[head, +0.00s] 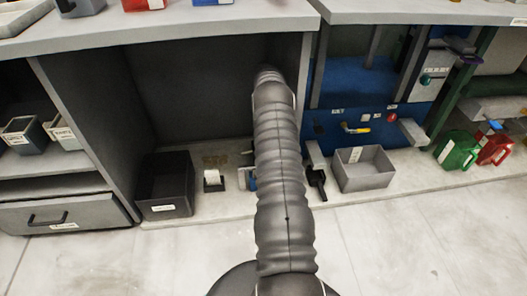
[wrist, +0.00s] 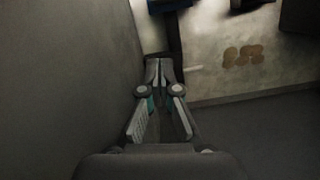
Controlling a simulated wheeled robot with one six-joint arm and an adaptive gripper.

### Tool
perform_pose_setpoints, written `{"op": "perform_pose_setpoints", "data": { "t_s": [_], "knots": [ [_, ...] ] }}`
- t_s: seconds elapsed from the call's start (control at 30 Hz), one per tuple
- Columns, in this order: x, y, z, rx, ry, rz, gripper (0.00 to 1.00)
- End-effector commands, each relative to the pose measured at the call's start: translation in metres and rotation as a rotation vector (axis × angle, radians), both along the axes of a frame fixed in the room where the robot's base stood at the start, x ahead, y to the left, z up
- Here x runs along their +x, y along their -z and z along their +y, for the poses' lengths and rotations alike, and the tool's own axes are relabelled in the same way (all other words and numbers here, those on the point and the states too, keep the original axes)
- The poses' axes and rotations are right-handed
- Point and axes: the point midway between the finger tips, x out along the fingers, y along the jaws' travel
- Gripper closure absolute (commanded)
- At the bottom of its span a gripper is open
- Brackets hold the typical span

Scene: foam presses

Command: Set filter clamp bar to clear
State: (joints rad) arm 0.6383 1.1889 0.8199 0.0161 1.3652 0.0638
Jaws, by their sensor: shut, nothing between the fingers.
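My gripper (wrist: 158,72) shows in the wrist view with its fingertips together and nothing between them. It is beside a dark wall, above the bay's pale floor (wrist: 215,80). In the head view my arm reaches into the dark bay under the counter, and the gripper is hidden. I cannot tell for sure which part is the filter clamp bar. A lever with a yellow end (head: 356,130) sticks out of the blue panel (head: 385,118), right of my arm and apart from it. The panel's labels are too small to read.
Bay walls and the counter (head: 190,27) surround my arm. The floor (head: 400,225) in front is clear.

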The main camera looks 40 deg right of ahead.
Motion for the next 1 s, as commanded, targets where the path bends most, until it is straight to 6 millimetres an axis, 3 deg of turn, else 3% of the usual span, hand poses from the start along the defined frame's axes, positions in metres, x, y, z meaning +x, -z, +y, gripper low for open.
{"op": "perform_pose_setpoints", "data": {
  "t_s": [0.47,1.0],
  "knots": [
    [-0.016,0.086,0.015,0.003,-0.001,0.003,1.0],
    [-0.044,0.088,0.039,0.001,-0.001,0.001,1.0]
  ]
}}
